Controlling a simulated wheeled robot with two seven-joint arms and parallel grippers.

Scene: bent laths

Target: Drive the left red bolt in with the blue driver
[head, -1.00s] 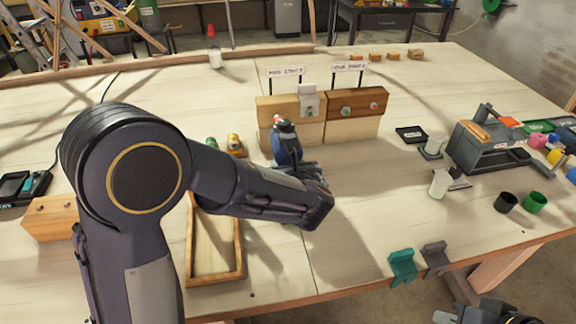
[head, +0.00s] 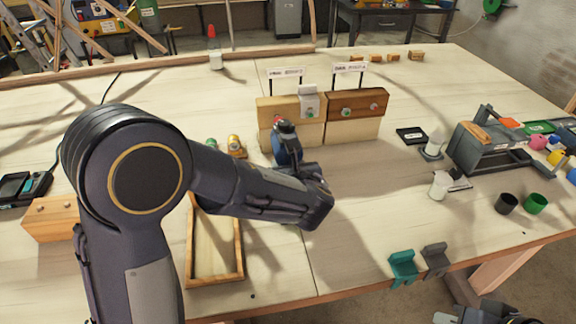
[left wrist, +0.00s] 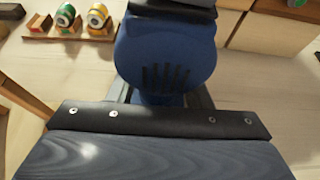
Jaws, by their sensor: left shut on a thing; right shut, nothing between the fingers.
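The blue driver (head: 287,148) is in my left gripper (head: 294,166), upright in front of the left wooden block (head: 270,108). The driver's blue body (left wrist: 165,55) fills the middle of the left wrist view, with the dark gripper below it. A small red spot (head: 277,120) shows beside the driver's top; I cannot tell whether it is the left red bolt. The driver's tip is hidden, and so is any contact with a bolt. My right gripper (head: 478,316) is shut and empty at the bottom edge, partly cut off.
Two label signs (head: 287,73) stand behind the blocks. A wooden tray (head: 240,262) lies below my left arm. Green and yellow rolls (left wrist: 97,16) sit in a holder left of the driver. A grey tool carrier (head: 470,155) and cups stand right.

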